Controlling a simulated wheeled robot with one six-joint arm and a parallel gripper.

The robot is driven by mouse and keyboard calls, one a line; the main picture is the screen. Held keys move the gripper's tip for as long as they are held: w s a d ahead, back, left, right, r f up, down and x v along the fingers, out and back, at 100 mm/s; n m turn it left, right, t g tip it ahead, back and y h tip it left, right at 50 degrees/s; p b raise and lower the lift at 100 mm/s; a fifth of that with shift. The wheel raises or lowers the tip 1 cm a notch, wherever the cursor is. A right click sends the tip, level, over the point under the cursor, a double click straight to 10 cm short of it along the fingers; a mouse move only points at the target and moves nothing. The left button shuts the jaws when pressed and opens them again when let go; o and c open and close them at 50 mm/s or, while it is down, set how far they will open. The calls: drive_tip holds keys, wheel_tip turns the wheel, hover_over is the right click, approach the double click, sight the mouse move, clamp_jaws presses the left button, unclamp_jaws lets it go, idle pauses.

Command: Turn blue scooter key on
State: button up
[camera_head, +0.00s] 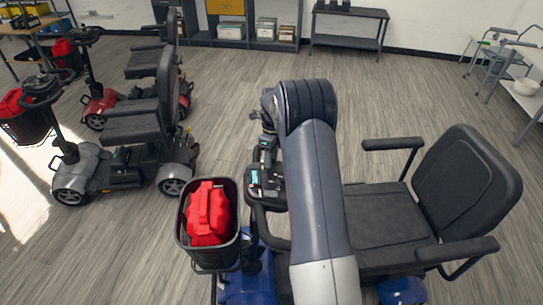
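The blue scooter (245,288) stands at the front, partly covered by my arm. Its control console (258,182), with a small lit display, is at the middle of the view. The key cannot be made out. My gripper (266,152) is just above the console's far edge, beside the bent end of my arm. Its fingers are too small and hidden to tell whether they are open or shut, or whether they touch anything.
The blue scooter's front basket (184,238) holds a red bag (208,213), left of the console. Its black seat (465,185) is at right. A grey scooter (85,175) and a red scooter (100,105) stand at left.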

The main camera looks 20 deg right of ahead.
wheel_tip(320, 180, up, 11)
drive_tip(key=b, duration=0.1)
drive_tip(key=shift+w+d, duration=0.3)
drive_tip(key=shift+d, duration=0.05)
drive_tip(key=shift+f, duration=0.2)
drive_tip(key=f, duration=0.7)
drive_tip(key=f+p, duration=0.1)
drive_tip(key=f, duration=0.2)
drive_tip(key=shift+s+a+f, duration=0.35)
drive_tip(key=shift+n, duration=0.3)
drive_tip(key=shift+r, duration=0.1)
